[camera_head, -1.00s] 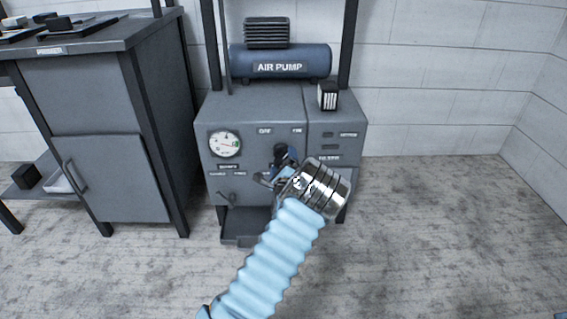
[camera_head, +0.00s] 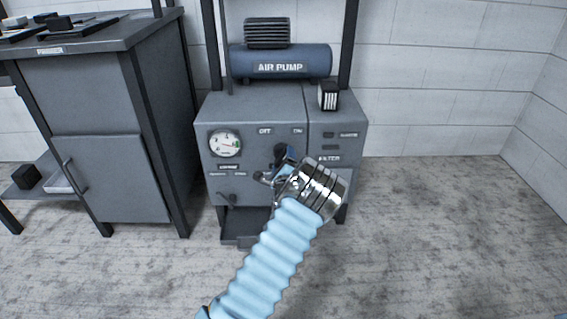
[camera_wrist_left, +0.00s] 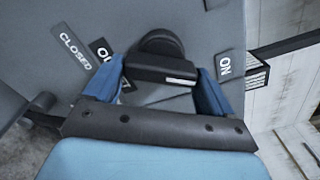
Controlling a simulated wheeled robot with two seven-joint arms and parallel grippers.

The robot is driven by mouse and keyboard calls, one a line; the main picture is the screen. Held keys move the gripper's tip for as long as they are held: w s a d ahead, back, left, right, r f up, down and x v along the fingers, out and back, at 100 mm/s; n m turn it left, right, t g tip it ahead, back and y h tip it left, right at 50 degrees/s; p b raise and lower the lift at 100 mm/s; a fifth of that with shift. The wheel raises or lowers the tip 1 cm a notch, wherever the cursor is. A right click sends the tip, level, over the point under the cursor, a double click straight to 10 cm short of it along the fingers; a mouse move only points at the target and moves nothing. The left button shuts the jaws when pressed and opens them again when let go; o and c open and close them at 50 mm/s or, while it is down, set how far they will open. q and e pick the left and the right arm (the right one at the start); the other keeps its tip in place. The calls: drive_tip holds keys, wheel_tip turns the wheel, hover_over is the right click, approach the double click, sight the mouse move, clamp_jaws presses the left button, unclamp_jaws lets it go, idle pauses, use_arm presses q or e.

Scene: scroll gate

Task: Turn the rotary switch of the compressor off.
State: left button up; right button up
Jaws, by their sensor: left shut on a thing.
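The compressor is a grey cabinet (camera_head: 255,108) with a blue tank marked AIR PUMP on top. Its dark rotary switch (camera_head: 281,152) is on the front panel, below and between the OFF and ON labels. My left gripper (camera_head: 279,166) is at the switch and partly hides it. In the left wrist view the black switch knob (camera_wrist_left: 160,62) sits between the two blue fingers of my left gripper (camera_wrist_left: 164,82), which is shut on it. The knob's white mark is at the end towards the ON label (camera_wrist_left: 224,65). My right gripper is not in view.
A pressure gauge (camera_head: 224,144) is left of the switch, with a small lever (camera_head: 228,197) below it. A dark grey workbench (camera_head: 110,130) stands close on the left. The floor on the right (camera_head: 450,220) is clear.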

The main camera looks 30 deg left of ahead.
use_arm(q)
drive_tip(key=shift+r+n+b, duration=0.2)
drive_tip(key=shift+n+b, duration=4.05)
drive_tip(key=shift+n, duration=2.45)
drive_tip(key=o, duration=0.9)
drive_tip(key=shift+c, duration=0.2)
drive_tip(key=shift+s+r, duration=0.1)
drive_tip(key=p+v, duration=0.1)
drive_tip(key=v, duration=1.2)
drive_tip(key=shift+s+d+p, duration=0.25)
drive_tip(key=shift+d+p, duration=0.05)
drive_tip(key=shift+p, duration=0.1)
